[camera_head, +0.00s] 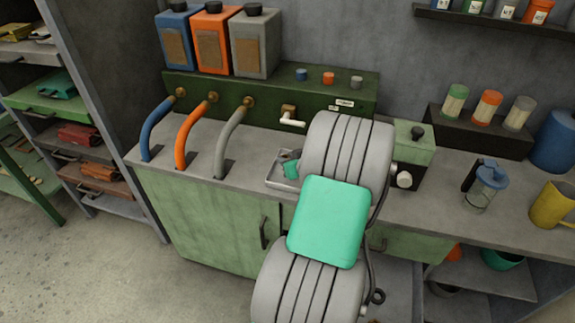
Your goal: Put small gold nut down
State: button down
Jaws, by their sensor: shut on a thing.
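I cannot make out the small gold nut in the head view. My grey arm with its teal pad fills the lower middle of the picture and covers part of the counter. My gripper's fingertips cannot be made out, so its hold on the nut does not show. A small metal tray (278,184) lies on the counter, partly hidden behind my arm. A small teal and grey piece shows over the tray; I cannot tell what it is.
Blue (157,129), orange (183,137) and grey (225,142) hoses curve down to the grey counter (248,160). A glass jug (484,187), a yellow mug (553,205) and a rack of canisters (482,132) stand right. Bare counter shows between the grey hose and tray.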

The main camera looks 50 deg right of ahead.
jog(key=shift+f, duration=1.55)
jog(key=shift+f, duration=0.2)
jog(key=c, duration=1.1)
grip_release()
jog(key=shift+c, duration=0.2)
jog(key=shift+r, duration=0.1)
